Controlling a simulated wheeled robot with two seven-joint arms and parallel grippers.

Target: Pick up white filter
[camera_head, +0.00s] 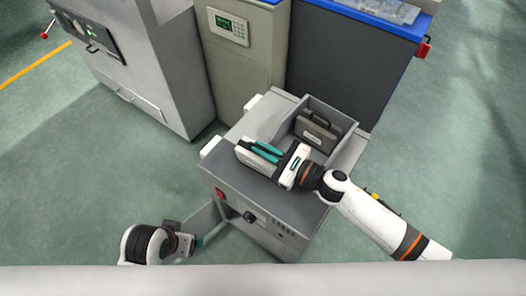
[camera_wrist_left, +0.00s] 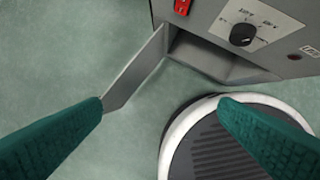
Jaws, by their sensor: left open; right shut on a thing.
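A pale, flat block that looks like the white filter (camera_head: 254,164) is over the grey machine's top, left of the tray. My right gripper (camera_head: 258,150) is shut on it, with teal fingers across its upper side. I cannot tell whether the block touches the top. My left gripper (camera_head: 205,237) is low beside the machine's front left. In the left wrist view, its teal fingers (camera_wrist_left: 161,104) are wide apart with nothing between them.
An open tray (camera_head: 344,113) on the grey machine (camera_head: 285,205) holds a dark grey case (camera_head: 317,131). A thin flap (camera_wrist_left: 137,72) stands open beside the machine's front opening, near a black knob (camera_wrist_left: 243,35) and red switch (camera_wrist_left: 182,6). Larger cabinets (camera_head: 242,55) stand behind. Floor is clear at left.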

